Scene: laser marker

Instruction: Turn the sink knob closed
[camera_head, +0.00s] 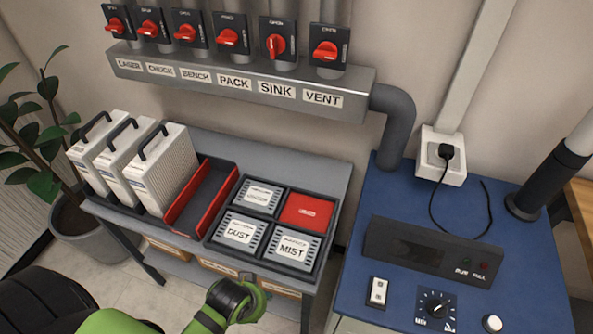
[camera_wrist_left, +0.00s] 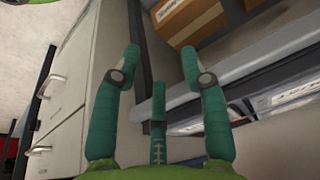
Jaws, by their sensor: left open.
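The sink knob (camera_head: 276,46) is a red handle on a black switch plate above the SINK label (camera_head: 277,91). Its handle stands upright, while the other red knobs lie nearly sideways. My left arm comes in at the bottom of the head view, well below the knob and apart from it; its fingers are hard to make out there. In the left wrist view my left gripper (camera_wrist_left: 160,75) has its green fingers spread, with nothing between them. The knob does not show in that view. My right gripper is not in view.
The vent knob (camera_head: 325,52) and pack knob (camera_head: 231,38) flank the sink knob closely. A grey pipe (camera_head: 398,125) bends down at right. A shelf (camera_head: 335,180) holds filter units and a red tray (camera_head: 205,195). A blue machine (camera_head: 370,200) stands at right.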

